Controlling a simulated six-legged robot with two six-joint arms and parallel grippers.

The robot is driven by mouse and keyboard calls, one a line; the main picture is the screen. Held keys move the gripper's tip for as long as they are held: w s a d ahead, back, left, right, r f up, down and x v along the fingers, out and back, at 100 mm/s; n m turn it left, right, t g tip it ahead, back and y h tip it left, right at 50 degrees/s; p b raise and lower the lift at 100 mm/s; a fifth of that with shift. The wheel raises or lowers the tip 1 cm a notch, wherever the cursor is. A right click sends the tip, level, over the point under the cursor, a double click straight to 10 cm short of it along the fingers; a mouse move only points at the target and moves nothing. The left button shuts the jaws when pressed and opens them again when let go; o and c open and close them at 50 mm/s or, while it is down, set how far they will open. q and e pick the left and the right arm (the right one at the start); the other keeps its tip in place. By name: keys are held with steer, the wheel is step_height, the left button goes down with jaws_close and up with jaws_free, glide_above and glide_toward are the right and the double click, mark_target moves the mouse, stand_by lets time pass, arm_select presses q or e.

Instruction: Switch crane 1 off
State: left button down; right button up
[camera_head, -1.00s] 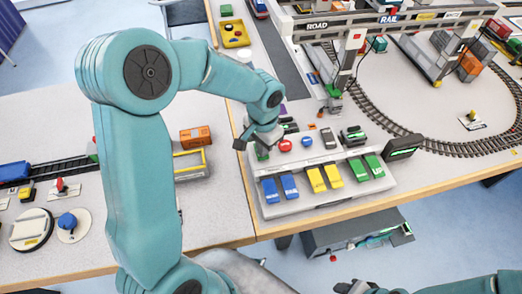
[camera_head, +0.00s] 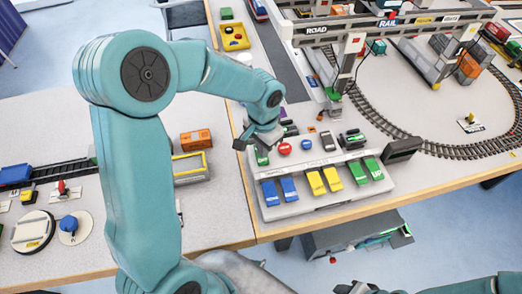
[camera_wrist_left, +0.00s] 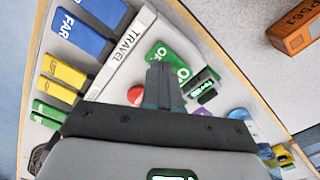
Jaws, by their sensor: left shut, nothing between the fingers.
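The control panel (camera_head: 300,200) at the table's front edge carries pairs of blue (camera_head: 279,190), yellow (camera_head: 324,180) and green (camera_head: 366,169) keys. A green switch (camera_head: 262,157) sits at its back left, beside a red button (camera_head: 285,148). My left gripper (camera_head: 259,147) is shut and empty, pointing down over this green switch. A black display box (camera_head: 402,149) at the panel's right is dark. Dark parts of my right gripper (camera_head: 358,287) show at the bottom edge.
The gantry crane (camera_head: 345,50) stands behind the panel, with curved track (camera_head: 440,146) to the right. An orange container (camera_head: 195,138) and a yellow frame (camera_head: 192,166) lie left of the panel. A small display (camera_wrist_left: 203,91) near the green switch glows green.

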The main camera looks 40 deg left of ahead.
arm_select(q)
step_height(320, 180, up, 3)
steer(key=shift+r+p, duration=0.2)
steer(key=shift+p, duration=0.85)
steer(key=shift+r+p, duration=0.45)
steer(key=shift+r, duration=0.3)
